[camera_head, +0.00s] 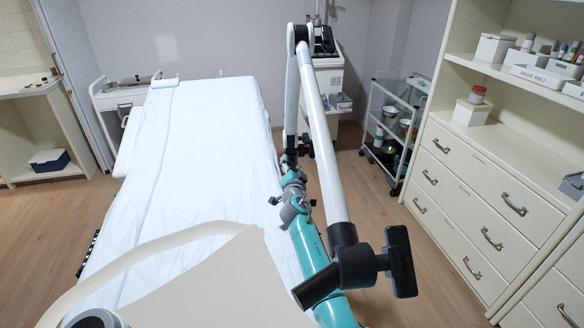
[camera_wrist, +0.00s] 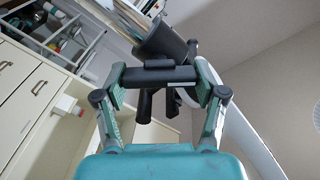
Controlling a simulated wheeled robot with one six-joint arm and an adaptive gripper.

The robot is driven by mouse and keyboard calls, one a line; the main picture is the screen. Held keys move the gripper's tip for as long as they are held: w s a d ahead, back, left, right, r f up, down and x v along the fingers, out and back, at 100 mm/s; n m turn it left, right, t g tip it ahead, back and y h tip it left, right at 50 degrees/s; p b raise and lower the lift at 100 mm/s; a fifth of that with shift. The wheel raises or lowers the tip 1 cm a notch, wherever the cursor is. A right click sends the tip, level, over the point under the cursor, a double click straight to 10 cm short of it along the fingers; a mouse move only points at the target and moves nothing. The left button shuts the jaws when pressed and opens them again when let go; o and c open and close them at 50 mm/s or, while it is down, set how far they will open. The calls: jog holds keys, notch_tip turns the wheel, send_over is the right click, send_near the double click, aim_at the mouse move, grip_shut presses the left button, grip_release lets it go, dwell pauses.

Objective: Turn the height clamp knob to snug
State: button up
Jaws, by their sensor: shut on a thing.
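The height clamp knob (camera_wrist: 158,76) appears in the wrist view as a black bar lying crosswise. My gripper (camera_wrist: 159,85) is shut on it, with one finger pad at each end of the bar. A dark cylindrical collar (camera_wrist: 165,40) shows just behind the bar. In the head view my gripper (camera_head: 289,165) is small, at the far end of my teal arm, by the lower end of a white upright tube (camera_head: 291,100). The held knob is hard to make out there. The knob's turn angle and tightness cannot be read.
A long white tube runs down to a black joint with a large T-shaped black handle (camera_head: 401,262), close in front. The sheeted couch (camera_head: 195,140) lies left of my arm. A wire trolley (camera_head: 395,125) and drawers (camera_head: 470,205) stand at right, with floor between.

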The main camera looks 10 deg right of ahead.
jog(key=o, duration=1.1)
jog(key=shift+o, duration=0.2)
jog(key=s+a, duration=0.2)
jog(key=s, duration=0.9)
jog(key=shift+s, duration=0.35)
